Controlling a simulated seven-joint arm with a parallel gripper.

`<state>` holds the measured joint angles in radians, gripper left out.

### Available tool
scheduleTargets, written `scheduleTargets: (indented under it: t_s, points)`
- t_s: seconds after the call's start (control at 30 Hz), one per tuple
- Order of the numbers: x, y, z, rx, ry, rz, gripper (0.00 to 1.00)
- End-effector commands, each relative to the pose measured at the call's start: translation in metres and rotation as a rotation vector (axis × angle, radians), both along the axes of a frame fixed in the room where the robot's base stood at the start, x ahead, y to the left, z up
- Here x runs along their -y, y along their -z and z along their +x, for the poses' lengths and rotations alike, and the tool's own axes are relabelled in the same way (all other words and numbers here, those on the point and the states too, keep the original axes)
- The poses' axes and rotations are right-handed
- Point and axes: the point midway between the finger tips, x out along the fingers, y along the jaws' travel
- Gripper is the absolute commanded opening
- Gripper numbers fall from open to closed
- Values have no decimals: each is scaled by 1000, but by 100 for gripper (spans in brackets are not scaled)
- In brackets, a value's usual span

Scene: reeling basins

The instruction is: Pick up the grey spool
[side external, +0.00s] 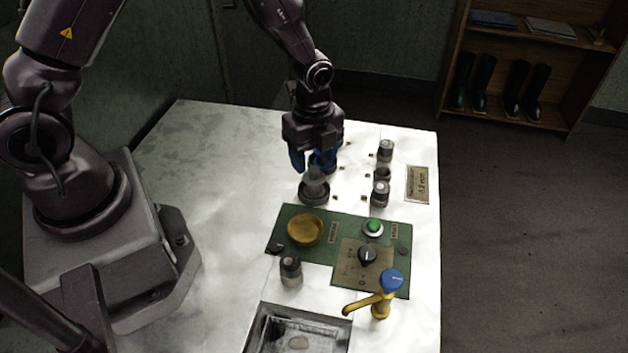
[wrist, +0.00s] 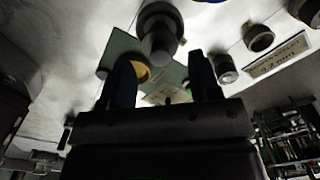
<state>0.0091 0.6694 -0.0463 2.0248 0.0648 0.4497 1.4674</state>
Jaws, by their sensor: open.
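The grey spool (side external: 314,186), a tapered grey body on a dark round base, stands upright on the white worktop, just behind the green panel. In the wrist view the spool (wrist: 160,38) shows at the top, roughly between and beyond the fingers. My gripper (side external: 312,164) has blue fingers pointing down and is at the spool's top. It is open, and its two fingers (wrist: 161,68) are apart with nothing clasped between them. I cannot tell whether a finger touches the spool.
Small dark-and-grey cylinders (side external: 380,194) stand to the right, by a label plate (side external: 417,185). A brass tap (side external: 380,304) and basin (side external: 300,318) are nearer. The worktop's left is clear.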

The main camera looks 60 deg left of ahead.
Motion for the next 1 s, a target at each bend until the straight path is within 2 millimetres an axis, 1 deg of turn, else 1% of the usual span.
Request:
scheduleTargets:
  t_s: [0.17,0.3,0.43,0.53,0.73,0.77,0.8,0.9,1.0]
  points:
    - [1,13,-1,-2,0,1,57]
    - [4,36,-2,-3,1,1,57]
    - [3,51,-1,-1,-1,1,57]
    - [4,56,-1,1,0,1,57]
    - [3,56,-1,2,0,1,57]
    - [3,56,-1,2,-1,1,52]
    - [3,56,-1,2,-1,1,43]
    - [3,56,-1,2,-1,0,22]
    - [3,56,-1,2,-1,0,22]
